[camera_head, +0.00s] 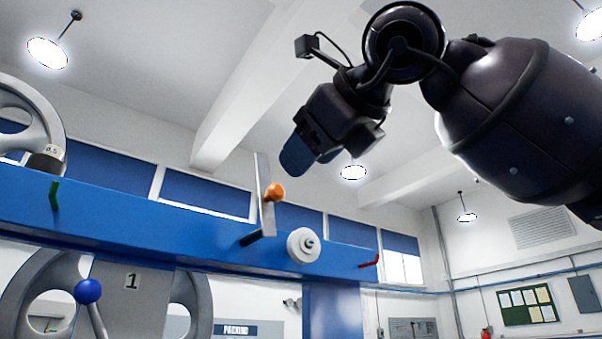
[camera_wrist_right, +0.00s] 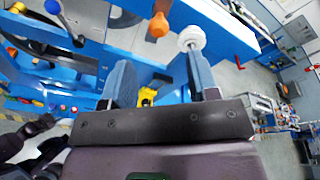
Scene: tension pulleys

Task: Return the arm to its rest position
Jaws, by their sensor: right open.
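My right arm comes in from the upper right in the head view. Its right gripper (camera_head: 300,155) is raised in the air above the blue beam, apart from it. In the right wrist view its two blue fingers stand spread apart, and the gripper (camera_wrist_right: 160,78) is empty. The blue beam (camera_head: 120,228) carries an orange-knobbed lever (camera_head: 273,192) and a white pulley (camera_head: 303,245), both below the gripper. The orange knob (camera_wrist_right: 158,25) and white pulley (camera_wrist_right: 191,38) also show past the fingers in the wrist view.
A red lever (camera_head: 370,261) and a green lever (camera_head: 54,195) stick out from the beam. Grey wheels and a blue ball knob (camera_head: 88,291) are at the left. The air around the raised right arm looks free, with ceiling lamps far above.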

